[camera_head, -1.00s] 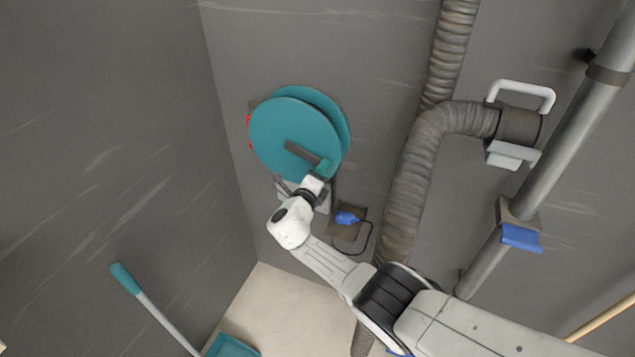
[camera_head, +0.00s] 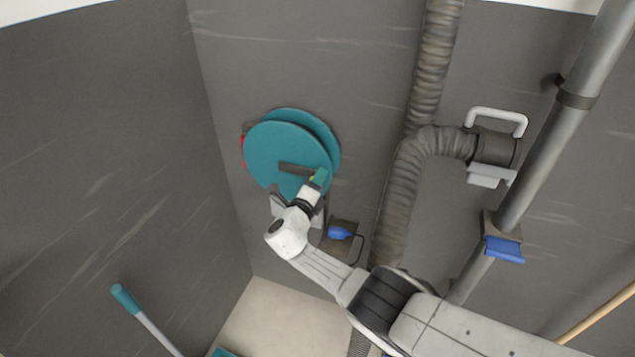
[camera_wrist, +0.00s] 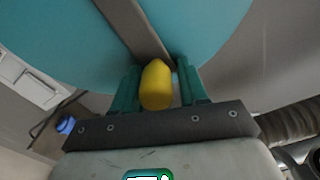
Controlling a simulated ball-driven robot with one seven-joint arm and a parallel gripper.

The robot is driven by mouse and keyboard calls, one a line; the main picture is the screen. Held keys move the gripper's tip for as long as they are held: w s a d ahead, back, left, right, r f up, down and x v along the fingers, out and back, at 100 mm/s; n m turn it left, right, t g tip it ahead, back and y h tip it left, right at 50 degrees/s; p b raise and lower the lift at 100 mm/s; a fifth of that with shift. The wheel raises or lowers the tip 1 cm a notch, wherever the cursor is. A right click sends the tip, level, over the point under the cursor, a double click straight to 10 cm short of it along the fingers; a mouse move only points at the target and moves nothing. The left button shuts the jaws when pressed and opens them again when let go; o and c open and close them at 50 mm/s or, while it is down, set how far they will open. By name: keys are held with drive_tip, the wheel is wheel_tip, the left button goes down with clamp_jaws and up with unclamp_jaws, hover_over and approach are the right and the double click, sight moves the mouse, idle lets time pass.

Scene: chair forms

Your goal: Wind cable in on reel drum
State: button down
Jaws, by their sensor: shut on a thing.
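The reel drum (camera_head: 272,142) is a teal double disc mounted on the grey back wall. A flat grey crank arm (camera_head: 295,169) crosses its front face, with a yellow knob (camera_wrist: 157,85) at its outer end. My gripper (camera_head: 320,178) is shut on the yellow knob, at the lower right of the disc; in the wrist view its green fingers (camera_wrist: 157,88) stand on both sides of the knob. Cable on the drum is hidden between the discs.
A ribbed hose (camera_head: 393,195) runs down the wall right of the reel. A grey pipe (camera_head: 545,140) with a blue-tipped bracket (camera_head: 504,249) stands further right. A teal-handled pole (camera_head: 146,320) leans at lower left. The wall left of the reel is clear.

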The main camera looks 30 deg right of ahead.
drive_tip(key=shift+w+a+r, duration=0.35)
drive_tip(key=shift+w+r, duration=0.05)
drive_tip(key=shift+r, duration=0.25)
drive_tip(key=c, duration=0.9)
unclamp_jaws()
drive_tip(key=shift+o, duration=0.2)
drive_tip(key=shift+f, duration=0.25)
drive_tip(key=shift+s, duration=0.1)
drive_tip(key=shift+s, duration=0.1)
drive_tip(key=p+v, duration=0.3)
drive_tip(key=v, duration=0.7)
drive_tip(key=shift+s+a, duration=0.15)
drive_tip(key=shift+a, duration=0.15)
drive_tip(key=shift+o, duration=0.3)
